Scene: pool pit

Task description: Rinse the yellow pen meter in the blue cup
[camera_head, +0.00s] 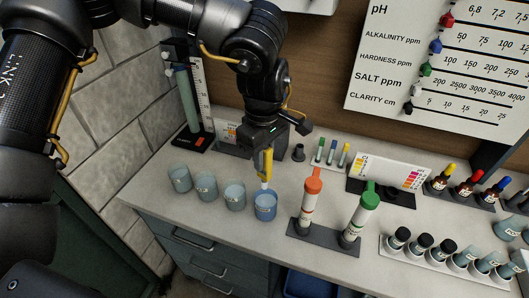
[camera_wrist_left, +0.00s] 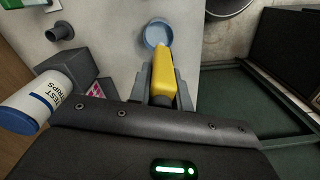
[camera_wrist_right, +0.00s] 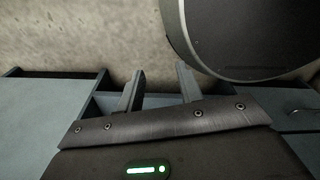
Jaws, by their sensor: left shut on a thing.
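The yellow pen meter (camera_head: 266,163) points down with its pale tip at the blue cup (camera_head: 265,207). My left gripper (camera_head: 265,150) is shut on the pen meter's upper part and holds it above the cup. In the left wrist view the yellow pen meter (camera_wrist_left: 163,72) lies between the fingers (camera_wrist_left: 163,92), and its tip overlaps the opening of the blue cup (camera_wrist_left: 150,36). I cannot tell how deep the tip reaches. My right gripper (camera_wrist_right: 158,85) shows only in its own wrist view, with its fingers apart and nothing between them.
Several clear cups (camera_head: 235,197) stand in a row left of the blue cup. An orange-capped tube (camera_head: 309,205) and a green-capped tube (camera_head: 358,220) stand in a rack close on its right. Bottles and a test strip container (camera_wrist_left: 35,105) are nearby. The counter's front edge is close.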

